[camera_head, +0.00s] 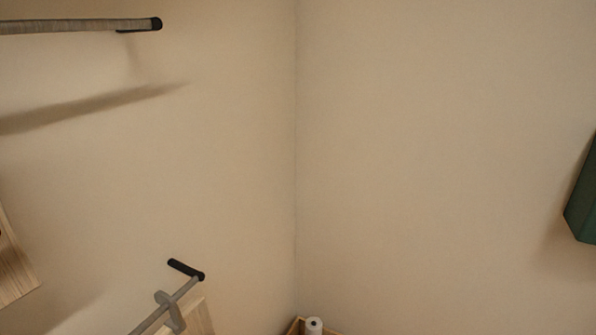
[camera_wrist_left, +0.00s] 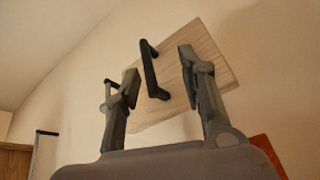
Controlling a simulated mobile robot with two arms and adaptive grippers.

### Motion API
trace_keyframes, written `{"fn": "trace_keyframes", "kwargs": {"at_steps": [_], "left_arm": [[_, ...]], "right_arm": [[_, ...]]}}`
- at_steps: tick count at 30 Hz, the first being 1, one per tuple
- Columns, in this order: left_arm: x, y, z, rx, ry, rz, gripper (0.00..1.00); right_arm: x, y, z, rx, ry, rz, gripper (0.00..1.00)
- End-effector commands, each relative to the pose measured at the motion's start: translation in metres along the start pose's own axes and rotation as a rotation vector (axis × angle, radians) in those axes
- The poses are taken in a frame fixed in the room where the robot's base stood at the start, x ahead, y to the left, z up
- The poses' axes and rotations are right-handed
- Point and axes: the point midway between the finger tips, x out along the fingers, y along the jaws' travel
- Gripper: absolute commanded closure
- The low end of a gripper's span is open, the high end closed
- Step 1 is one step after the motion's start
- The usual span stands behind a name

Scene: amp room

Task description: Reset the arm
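My left gripper (camera_wrist_left: 158,66) is open in the left wrist view, its two dark grey fingers spread apart. Behind the gap between them is a pale wooden panel (camera_wrist_left: 205,52) with a black bar handle (camera_wrist_left: 150,70). The handle appears in the gap, but I cannot tell its distance from the fingers. No grip on it is visible. Neither gripper can be made out in the head view, and my right gripper shows in no frame.
The head view shows a bare beige wall corner (camera_head: 296,150). A grey rod with a black end (camera_head: 80,26) juts in at upper left, and another black-ended rod (camera_head: 180,290) at lower left. A green object (camera_head: 583,205) is at the right edge, a white roll (camera_head: 314,326) at the bottom.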

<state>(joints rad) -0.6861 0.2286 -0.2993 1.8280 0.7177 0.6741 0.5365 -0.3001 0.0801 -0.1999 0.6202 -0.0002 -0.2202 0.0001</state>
Motion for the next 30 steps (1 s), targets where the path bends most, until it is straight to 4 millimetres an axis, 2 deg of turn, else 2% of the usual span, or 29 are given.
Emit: {"fn": "trace_keyframes", "kwargs": {"at_steps": [4,8,9,11,12,15,18,22,25,30], "left_arm": [[-0.011,-0.080,0.048,0.257,-0.205,-0.142,0.62],[-0.042,-0.167,0.087,0.507,-0.446,-0.289,0.62],[-0.056,-0.193,0.096,0.579,-0.524,-0.335,0.62],[-0.080,-0.230,0.106,0.683,-0.647,-0.402,0.62],[-0.099,-0.254,0.112,0.747,-0.732,-0.446,0.62],[-0.151,-0.306,0.118,0.892,-0.954,-0.549,0.62],[-0.204,-0.342,0.117,1.000,-1.163,-0.633,0.62],[-0.256,-0.366,0.111,1.086,-1.372,-0.699,0.62],[-0.278,-0.373,0.106,1.117,-1.461,-0.723,0.62],[-0.288,-0.376,0.104,1.129,-1.499,-0.732,0.62]], "right_arm": [[-0.008,0.000,-0.001,0.000,0.000,0.000,0.60],[-0.015,0.000,-0.001,0.000,0.000,0.000,0.60],[-0.017,0.000,-0.002,0.000,0.000,0.000,0.60],[-0.019,0.000,-0.002,0.000,0.000,0.000,0.60],[-0.021,0.000,-0.002,0.000,0.000,0.000,0.60],[-0.026,0.000,-0.002,0.000,0.000,0.000,0.60],[-0.029,0.000,-0.003,0.001,0.000,0.000,0.60],[-0.032,0.000,-0.003,0.001,0.000,-0.001,0.60],[-0.033,0.000,-0.003,0.001,0.000,-0.001,0.60],[-0.033,0.000,-0.003,0.001,0.000,-0.001,0.60]]}}
